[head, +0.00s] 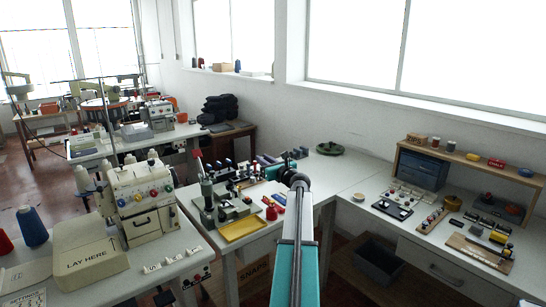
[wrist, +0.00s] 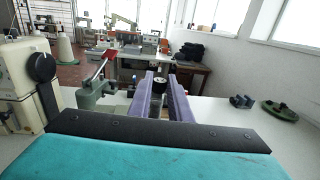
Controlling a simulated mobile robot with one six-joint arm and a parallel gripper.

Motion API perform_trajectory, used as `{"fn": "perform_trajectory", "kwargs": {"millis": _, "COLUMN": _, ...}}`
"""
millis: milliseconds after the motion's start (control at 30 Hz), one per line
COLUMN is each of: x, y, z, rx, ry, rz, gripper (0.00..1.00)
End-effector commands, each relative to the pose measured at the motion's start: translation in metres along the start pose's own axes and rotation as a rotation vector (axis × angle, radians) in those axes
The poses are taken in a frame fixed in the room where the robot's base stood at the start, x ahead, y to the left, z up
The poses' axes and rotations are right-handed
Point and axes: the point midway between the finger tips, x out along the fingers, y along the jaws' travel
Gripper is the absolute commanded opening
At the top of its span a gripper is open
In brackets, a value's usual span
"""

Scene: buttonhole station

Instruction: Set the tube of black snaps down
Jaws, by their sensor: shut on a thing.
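The tube of black snaps (wrist: 159,83) shows in the wrist view as a dark, round-topped cylinder between the two purple fingers of my gripper (wrist: 162,80). The gripper is shut on it. The fingers hide much of the tube's sides, and I cannot tell whether its bottom touches the table. In the head view my gripper (head: 267,160) is over the back part of the middle white table (head: 338,185), and the tube cannot be made out there.
A green press (wrist: 92,92) with a red-topped lever stands left of the fingers. A small dark object (wrist: 242,101) and a green dish (wrist: 280,110) lie to the right. A yellow tray (head: 240,229) is in front. The table right of my gripper has bare room.

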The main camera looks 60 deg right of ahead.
Motion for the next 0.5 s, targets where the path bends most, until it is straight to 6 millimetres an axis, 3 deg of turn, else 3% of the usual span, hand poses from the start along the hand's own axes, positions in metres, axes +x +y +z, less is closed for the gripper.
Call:
{"fn": "perform_trajectory", "kwargs": {"millis": 333, "x": 0.011, "y": 0.063, "z": -0.021, "rx": 0.001, "ry": 0.002, "rz": 0.101, "gripper": 0.0}}
{"fn": "perform_trajectory", "kwargs": {"millis": 500, "x": 0.015, "y": 0.11, "z": -0.036, "rx": 0.001, "ry": 0.003, "rz": 0.179, "gripper": 0.0}}
